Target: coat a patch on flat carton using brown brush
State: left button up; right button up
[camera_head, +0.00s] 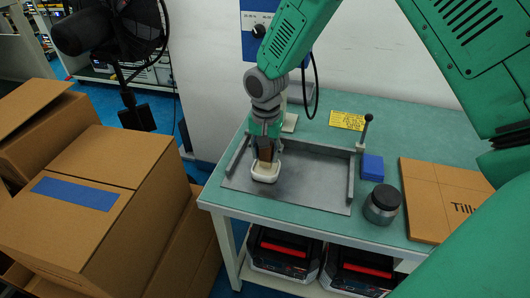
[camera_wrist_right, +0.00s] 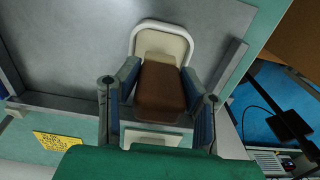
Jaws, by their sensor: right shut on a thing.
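My right gripper (camera_head: 266,139) is shut on the brown brush (camera_head: 265,153) and points down over the metal plate. The brush's brown block also shows between the fingers in the right wrist view (camera_wrist_right: 160,88). Its lower end is over or in a small white dish (camera_head: 265,174) with cream-coloured contents; I cannot tell whether it touches them. The dish shows in the right wrist view (camera_wrist_right: 165,27) just beyond the brush. The flat carton (camera_head: 432,188), brown and printed "Till...", lies on the table at the right, partly hidden by my green arm. My left gripper is not in view.
The grey metal plate (camera_head: 312,190) has raised rails and an upright black-knobbed lever (camera_head: 365,128). A blue block (camera_head: 372,167) and a dark-lidded jar (camera_head: 382,204) stand between plate and carton. Cardboard boxes (camera_head: 110,157) are stacked left of the green table (camera_head: 400,145).

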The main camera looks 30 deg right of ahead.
jog(key=shift+f, duration=0.45)
dwell(0.6)
jog(key=shift+s+f, duration=0.1)
dwell(1.5)
notch_tip(320, 180, up, 7)
jog(key=p, duration=0.7)
dwell(0.7)
